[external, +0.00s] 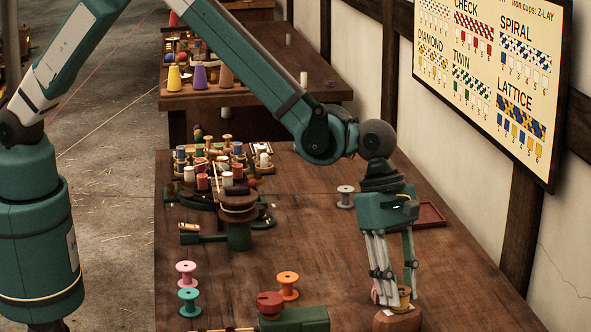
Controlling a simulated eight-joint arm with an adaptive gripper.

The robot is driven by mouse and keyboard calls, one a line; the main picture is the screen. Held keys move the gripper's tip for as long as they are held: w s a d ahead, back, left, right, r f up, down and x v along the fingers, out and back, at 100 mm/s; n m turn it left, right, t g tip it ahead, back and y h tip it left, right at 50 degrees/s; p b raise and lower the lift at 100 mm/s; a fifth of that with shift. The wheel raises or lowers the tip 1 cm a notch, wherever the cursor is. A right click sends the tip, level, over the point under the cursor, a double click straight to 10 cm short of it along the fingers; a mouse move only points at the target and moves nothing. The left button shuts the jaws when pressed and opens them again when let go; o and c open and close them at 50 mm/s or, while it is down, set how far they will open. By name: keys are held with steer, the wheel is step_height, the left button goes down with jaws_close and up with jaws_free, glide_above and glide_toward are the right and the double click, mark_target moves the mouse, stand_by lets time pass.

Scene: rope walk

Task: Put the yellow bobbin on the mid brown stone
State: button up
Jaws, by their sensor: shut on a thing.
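My gripper (391,294) points down at the lower right of the table in the external view. It is shut on the yellow bobbin (404,297), which is partly hidden by the fingers and looks upright. A brown block (408,322), seemingly the mid brown stone, lies directly below, with a white patch on top. I cannot tell whether the bobbin touches it. The block is cut off by the picture's lower edge.
Pink (186,273), teal (189,301) and orange (287,285) bobbins stand to the left, near a green device with a red knob (270,303). A grey bobbin (346,196) and red tray (430,216) are behind. A crowded bobbin rack (222,172) stands back left.

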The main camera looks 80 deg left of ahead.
steer(key=shift+f, duration=0.15)
steer(key=o, duration=0.8)
steer(key=shift+v, duration=6.1)
steer(key=shift+a, duration=0.1)
